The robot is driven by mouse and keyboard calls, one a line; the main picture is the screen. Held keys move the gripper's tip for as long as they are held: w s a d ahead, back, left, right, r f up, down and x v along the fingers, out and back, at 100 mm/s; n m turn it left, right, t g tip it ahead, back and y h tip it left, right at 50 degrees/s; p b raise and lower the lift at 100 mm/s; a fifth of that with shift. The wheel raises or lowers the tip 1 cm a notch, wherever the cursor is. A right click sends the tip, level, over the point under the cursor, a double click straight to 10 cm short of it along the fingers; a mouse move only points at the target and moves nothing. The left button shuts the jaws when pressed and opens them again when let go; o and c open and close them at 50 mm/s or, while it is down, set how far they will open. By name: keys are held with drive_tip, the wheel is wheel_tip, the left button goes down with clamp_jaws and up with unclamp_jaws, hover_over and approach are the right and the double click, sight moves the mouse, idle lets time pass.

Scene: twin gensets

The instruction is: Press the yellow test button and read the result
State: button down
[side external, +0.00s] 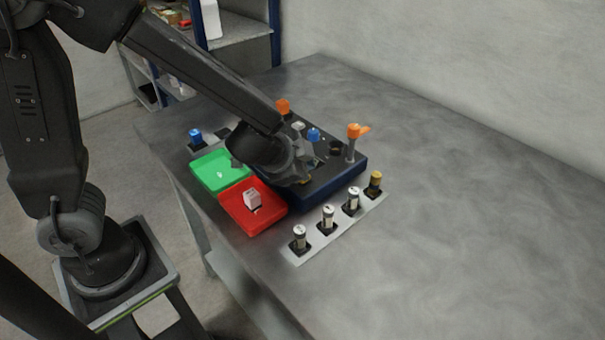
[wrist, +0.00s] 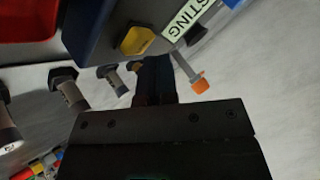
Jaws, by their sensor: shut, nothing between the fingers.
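The yellow test button (wrist: 137,41) is a hexagonal cap on the dark blue console, seen in the wrist view beside a pale label (wrist: 187,18) whose visible letters read "STING". My gripper (wrist: 154,78) is shut and empty, its fingers just below the button in that picture. I cannot tell whether they touch it. In the side external view my gripper (side external: 304,168) is low over the front of the console (side external: 325,190), and my wrist hides much of the panel. No result light or readout can be made out.
A green tray (side external: 218,172) and a red tray (side external: 240,214) holding a white block (side external: 252,196) lie left of the console. A grey strip (side external: 326,243) with several upright cylinders stands in front. An orange-topped lever (side external: 352,140) rises at the console's right. The table's right side is clear.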

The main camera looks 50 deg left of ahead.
drive_tip(key=shift+r, duration=0.35)
drive_tip(key=shift+r, duration=2.5)
drive_tip(key=s+a+r+n+g, duration=0.1)
drive_tip(key=s+a+r+n, duration=0.1)
drive_tip(key=s, duration=0.7)
drive_tip(key=s+a+r+n+g+h, duration=0.1)
drive_tip(key=s+a+r+n+g, duration=0.1)
drive_tip(key=s+r+n, duration=0.3)
drive_tip(key=s, duration=0.4)
drive_tip(key=shift+s+n+g, duration=0.25)
drive_tip(key=shift+n+g, duration=0.05)
drive_tip(key=shift+n, duration=0.1)
